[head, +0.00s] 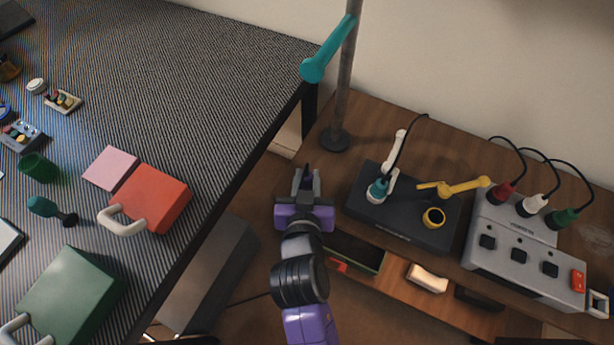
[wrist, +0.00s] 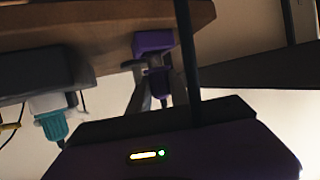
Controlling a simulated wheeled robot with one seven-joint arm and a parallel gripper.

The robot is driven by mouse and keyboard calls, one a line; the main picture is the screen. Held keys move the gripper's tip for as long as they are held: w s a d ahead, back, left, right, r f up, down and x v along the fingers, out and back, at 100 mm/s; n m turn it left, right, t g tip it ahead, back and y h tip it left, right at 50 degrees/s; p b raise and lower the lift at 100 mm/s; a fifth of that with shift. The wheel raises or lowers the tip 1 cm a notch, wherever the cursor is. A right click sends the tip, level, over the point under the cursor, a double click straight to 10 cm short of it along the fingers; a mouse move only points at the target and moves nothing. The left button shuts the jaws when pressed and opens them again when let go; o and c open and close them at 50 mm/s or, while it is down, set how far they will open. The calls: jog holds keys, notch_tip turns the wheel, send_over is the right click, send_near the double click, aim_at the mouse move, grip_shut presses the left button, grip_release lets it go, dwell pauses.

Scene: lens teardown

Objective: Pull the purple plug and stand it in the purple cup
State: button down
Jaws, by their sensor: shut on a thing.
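My gripper (head: 307,178) hangs at the left end of the wooden bench in the head view, fingers pointing away from me. In the wrist view my gripper (wrist: 157,88) is shut on a dark purple piece, which I take to be the purple plug (wrist: 158,76). A wider purple block (wrist: 153,42) adjoins it by the bench edge; I cannot tell whether the plug is seated in it. In the head view my gripper hides most of the plug. I cannot make out a purple cup in either view.
A dark box (head: 395,225) holds a teal plug (head: 378,188), a yellow lever (head: 455,187) and a yellow ring. A grey switch unit (head: 525,245) has corded plugs. A metal pole (head: 345,80) stands behind. The striped table (head: 180,90) at left carries a green cup (head: 40,168) and boxes.

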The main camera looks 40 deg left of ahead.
jog(key=shift+f+b, duration=0.65)
jog(key=shift+f, duration=0.2)
dwell(0.3)
jog(key=c, duration=1.1)
grip_release()
jog(key=p+v, duration=0.1)
jog(key=v, duration=0.6)
jog(key=shift+s+d+r, duration=0.2)
jog(key=shift+s+d, duration=0.05)
jog(key=shift+s, duration=0.05)
